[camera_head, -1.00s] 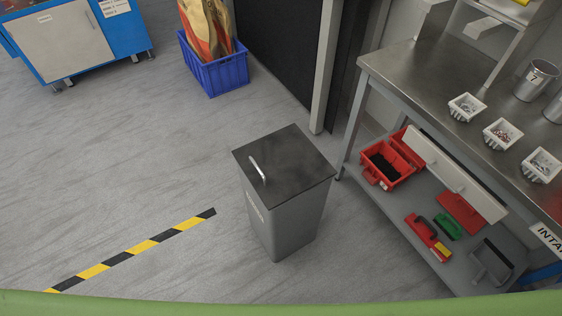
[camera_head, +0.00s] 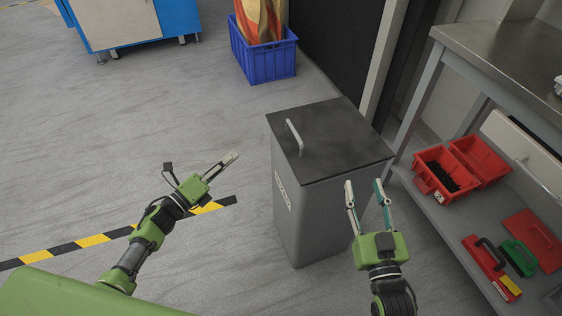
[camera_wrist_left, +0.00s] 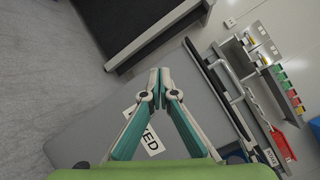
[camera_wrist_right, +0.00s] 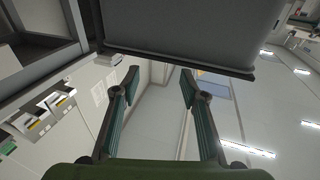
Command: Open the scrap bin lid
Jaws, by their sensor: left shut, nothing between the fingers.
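The grey scrap bin (camera_head: 292,228) stands on the floor in the middle of the head view, with a label on its side. Its dark flat lid (camera_head: 340,140) is closed and carries a pale bar handle (camera_head: 294,136) near the left edge. My left gripper (camera_head: 235,156) is shut and empty, left of the bin and apart from the handle. In the left wrist view the shut fingertips (camera_wrist_left: 159,77) show before the labelled bin side (camera_wrist_left: 95,125). My right gripper (camera_head: 364,185) is open and empty at the lid's front right side; whether it touches cannot be told.
A metal workbench (camera_head: 500,42) stands to the right, its lower shelf (camera_head: 440,218) holding red boxes (camera_head: 460,167) and tools. A blue crate (camera_head: 265,60) stands behind the bin. A blue cabinet (camera_head: 125,20) is at the back left. The floor left of the bin is clear.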

